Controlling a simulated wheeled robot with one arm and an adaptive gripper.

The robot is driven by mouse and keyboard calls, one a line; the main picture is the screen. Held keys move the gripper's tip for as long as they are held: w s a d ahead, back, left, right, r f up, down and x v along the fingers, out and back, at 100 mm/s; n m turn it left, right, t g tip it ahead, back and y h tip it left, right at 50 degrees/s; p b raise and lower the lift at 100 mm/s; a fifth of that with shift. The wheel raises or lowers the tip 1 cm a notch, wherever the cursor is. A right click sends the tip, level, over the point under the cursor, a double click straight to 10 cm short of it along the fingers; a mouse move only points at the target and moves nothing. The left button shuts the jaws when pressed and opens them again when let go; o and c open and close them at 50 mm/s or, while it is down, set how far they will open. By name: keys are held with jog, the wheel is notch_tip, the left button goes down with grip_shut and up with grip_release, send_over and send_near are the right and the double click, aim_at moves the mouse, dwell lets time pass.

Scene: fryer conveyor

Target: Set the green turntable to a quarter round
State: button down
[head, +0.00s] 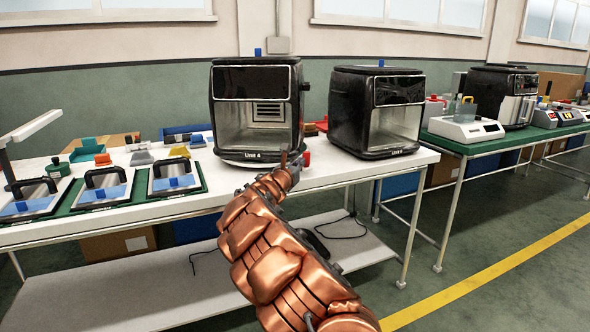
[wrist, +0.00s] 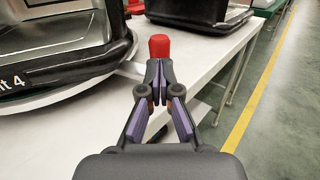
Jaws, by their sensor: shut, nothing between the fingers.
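I cannot make out a turntable that is clearly green. In the head view my gripper (head: 290,160) is small.
A second black fryer (head: 347,105) stands close on the right. Several black-handled trays (head: 107,187) lie on the left of the white table (head: 235,188). A green-topped table (head: 455,147) with appliances is farther right. Open floor with a yellow line (head: 490,272) lies in front.

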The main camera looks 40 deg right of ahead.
jog(key=shift+x, duration=1.25)
